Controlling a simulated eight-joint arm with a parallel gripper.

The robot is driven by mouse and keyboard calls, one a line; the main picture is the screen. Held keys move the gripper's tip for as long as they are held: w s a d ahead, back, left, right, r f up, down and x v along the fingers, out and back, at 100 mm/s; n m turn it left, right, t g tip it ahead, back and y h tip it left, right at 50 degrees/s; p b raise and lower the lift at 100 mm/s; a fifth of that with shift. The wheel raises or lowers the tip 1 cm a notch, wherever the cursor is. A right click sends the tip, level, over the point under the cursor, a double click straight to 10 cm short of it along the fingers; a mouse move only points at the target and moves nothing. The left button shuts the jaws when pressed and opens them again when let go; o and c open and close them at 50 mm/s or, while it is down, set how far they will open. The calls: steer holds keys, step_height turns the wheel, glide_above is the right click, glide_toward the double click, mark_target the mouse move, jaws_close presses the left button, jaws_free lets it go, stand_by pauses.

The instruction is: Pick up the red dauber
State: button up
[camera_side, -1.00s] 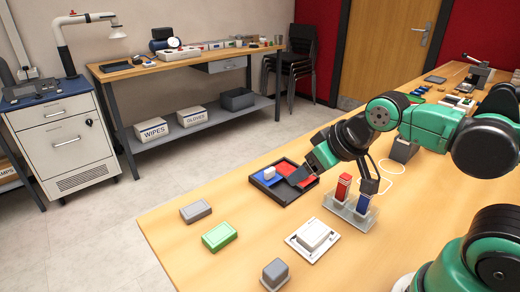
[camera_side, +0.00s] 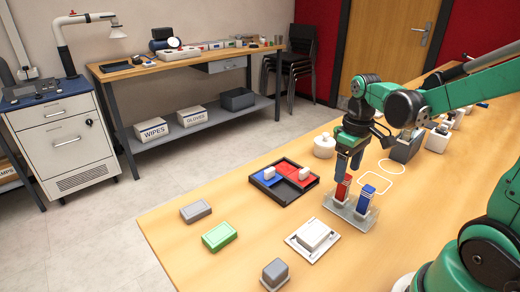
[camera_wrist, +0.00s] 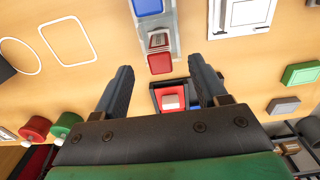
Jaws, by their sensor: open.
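The red dauber (camera_side: 343,190) stands in a pale grey holder (camera_side: 341,211), with a blue dauber (camera_side: 365,198) beside it on the right. My gripper (camera_side: 349,168) points down just above the red dauber, its jaws open and empty. In the wrist view, the red dauber (camera_wrist: 159,63) appears between the two fingertips, a little ahead of them. The blue dauber (camera_wrist: 148,7) is at the top edge there. I cannot tell whether a finger touches the red dauber; its top is partly covered by the fingers in the side view.
A black tray (camera_side: 282,200) with blue and red sections, each with a white block, lies left of the holder. A white plate with a block (camera_side: 312,237), a green box (camera_side: 219,236) and grey blocks are in front. White outlines (camera_side: 403,185) mark the table at right.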

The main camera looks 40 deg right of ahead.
mark_target(344, 186)
steer(key=shift+f, duration=2.7)
jaws_close()
